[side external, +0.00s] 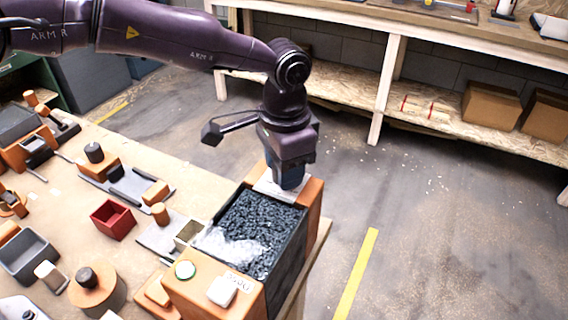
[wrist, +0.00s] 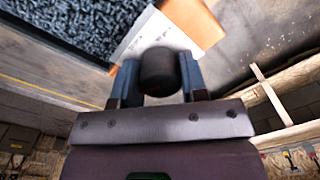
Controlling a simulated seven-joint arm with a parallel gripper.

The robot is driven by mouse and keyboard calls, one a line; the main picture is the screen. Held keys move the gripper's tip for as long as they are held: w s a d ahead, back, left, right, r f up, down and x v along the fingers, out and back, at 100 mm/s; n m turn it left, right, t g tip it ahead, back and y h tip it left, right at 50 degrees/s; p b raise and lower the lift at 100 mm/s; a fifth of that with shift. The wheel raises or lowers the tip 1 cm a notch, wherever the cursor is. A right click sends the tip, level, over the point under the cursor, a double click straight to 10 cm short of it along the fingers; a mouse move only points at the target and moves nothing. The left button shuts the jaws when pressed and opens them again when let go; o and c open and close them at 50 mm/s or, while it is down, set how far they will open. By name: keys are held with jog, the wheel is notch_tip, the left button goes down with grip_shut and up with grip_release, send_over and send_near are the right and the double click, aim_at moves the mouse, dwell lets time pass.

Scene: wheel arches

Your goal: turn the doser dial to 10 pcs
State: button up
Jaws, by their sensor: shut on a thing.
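The doser (side external: 295,262) is an orange and dark box at the table's right edge, with a hopper full of dark pieces (side external: 262,215) under a shiny clear cover. In the wrist view the dial (wrist: 159,70) is a dark round knob in front of a white plate (wrist: 150,35) on the orange block. My gripper (wrist: 158,88) is shut on the dial, with one blue-grey finger on each side of it. In the side view my gripper (side external: 291,178) is at the doser's back end and hides the dial. The dial's setting cannot be read.
A red bin (side external: 113,219), a grey tray (side external: 28,256) and a round knobbed wooden piece (side external: 95,287) stand on the table to the left. Open floor lies right of the doser.

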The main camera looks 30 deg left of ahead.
jog(key=o, duration=0.9)
notch_tip(320, 180, up, 13)
jog(key=shift+s+d+r, duration=0.1)
dwell(0.4)
